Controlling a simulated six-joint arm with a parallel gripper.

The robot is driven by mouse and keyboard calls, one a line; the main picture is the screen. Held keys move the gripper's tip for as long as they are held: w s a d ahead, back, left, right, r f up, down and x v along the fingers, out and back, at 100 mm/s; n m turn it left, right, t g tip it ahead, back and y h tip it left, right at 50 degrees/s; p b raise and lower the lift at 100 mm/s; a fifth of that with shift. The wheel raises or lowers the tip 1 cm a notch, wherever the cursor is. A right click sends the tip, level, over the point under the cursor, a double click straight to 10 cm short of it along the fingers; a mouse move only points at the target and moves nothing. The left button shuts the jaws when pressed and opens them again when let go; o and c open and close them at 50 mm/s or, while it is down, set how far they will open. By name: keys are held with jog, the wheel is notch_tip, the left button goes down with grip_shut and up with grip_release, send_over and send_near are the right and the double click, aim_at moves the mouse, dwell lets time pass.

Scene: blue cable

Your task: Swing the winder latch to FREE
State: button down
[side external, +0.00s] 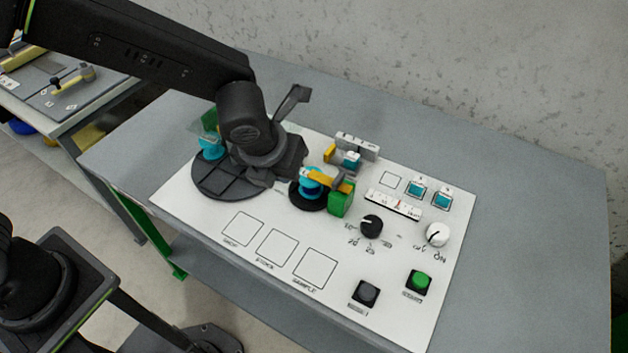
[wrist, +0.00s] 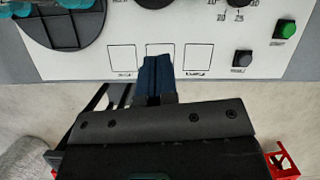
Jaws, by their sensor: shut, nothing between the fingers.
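On the white panel (side external: 200,205) a small blue spool (side external: 310,180) stands on a black disc, with a yellow bar (side external: 340,184) across its top and a green block (side external: 341,203) beside it. This may be the winder and its latch; I cannot read a FREE mark. Another yellow piece (side external: 329,153) sits by a grey labelled block (side external: 368,147). My gripper (wrist: 157,62) is shut and empty; in the wrist view its fingertips overlap the middle outlined square. In the side view my dark wrist hangs over the large black disc (side external: 213,183), and the fingertips are not clear.
A teal reel part (side external: 211,147) stands on the large disc's left. Black knob (side external: 371,226), white knob (side external: 437,235), grey button (side external: 367,292), green button (side external: 418,281) and teal switches (side external: 416,189) occupy the panel's right. The outlined squares in front are bare.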

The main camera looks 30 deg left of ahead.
aim_at(317, 186)
jog(key=shift+d+f+m, duration=0.75)
jog(key=shift+f+m, duration=0.05)
jog(key=shift+m, duration=0.2)
jog(key=shift+f, duration=0.1)
jog(key=x, duration=1)
jog(key=w, duration=0.2)
jog(key=shift+w, duration=1.05)
jog(key=shift+a, duration=0.1)
jog(key=shift+w+a+m+h, duration=0.15)
jog(key=shift+w+m+h, duration=0.15)
jog(key=shift+m, duration=0.5)
